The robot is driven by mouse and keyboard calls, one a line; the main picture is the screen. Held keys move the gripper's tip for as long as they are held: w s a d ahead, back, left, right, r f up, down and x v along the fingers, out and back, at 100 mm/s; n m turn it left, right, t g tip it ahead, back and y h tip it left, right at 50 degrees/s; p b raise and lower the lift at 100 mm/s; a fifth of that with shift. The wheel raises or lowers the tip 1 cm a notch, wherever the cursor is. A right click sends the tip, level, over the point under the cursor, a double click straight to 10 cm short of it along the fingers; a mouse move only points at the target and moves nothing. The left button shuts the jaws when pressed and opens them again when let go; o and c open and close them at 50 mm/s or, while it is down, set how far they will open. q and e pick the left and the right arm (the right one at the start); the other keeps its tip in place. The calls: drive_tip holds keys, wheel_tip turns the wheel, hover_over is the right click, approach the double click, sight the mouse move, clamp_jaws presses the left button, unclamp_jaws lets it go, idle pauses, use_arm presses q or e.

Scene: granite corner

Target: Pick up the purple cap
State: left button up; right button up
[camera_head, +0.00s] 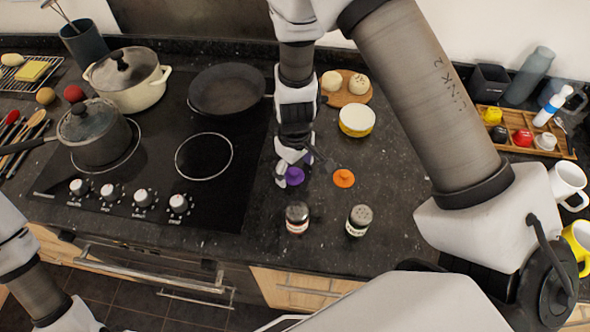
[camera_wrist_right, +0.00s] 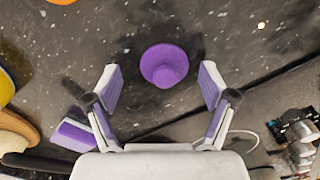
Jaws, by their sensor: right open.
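The purple cap (camera_head: 294,176) lies on the dark granite counter, just right of the stove's edge. In the right wrist view the purple cap (camera_wrist_right: 164,66) lies ahead of and between the spread fingers, with a raised knob in its middle. My right gripper (camera_head: 285,165) is low at the counter beside the cap, and the wrist view shows this gripper (camera_wrist_right: 160,88) open and empty. Part of the cap is hidden by the gripper in the head view. Of my left arm only links show at the lower left; its gripper is out of frame.
An orange cap (camera_head: 344,178) lies right of the purple one. Two spice jars, (camera_head: 297,218) and (camera_head: 359,220), stand nearer the front edge. A yellow-and-white round container (camera_head: 357,120) and a board with buns (camera_head: 346,88) are behind. A pan (camera_head: 227,90) sits on the stove.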

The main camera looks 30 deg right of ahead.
drive_tip(key=shift+s+a+r, duration=0.2)
drive_tip(key=shift+a, duration=0.1)
drive_tip(key=c, duration=0.7)
drive_tip(key=shift+d, duration=0.1)
drive_tip(key=c, duration=0.7)
drive_tip(key=shift+c, duration=0.2)
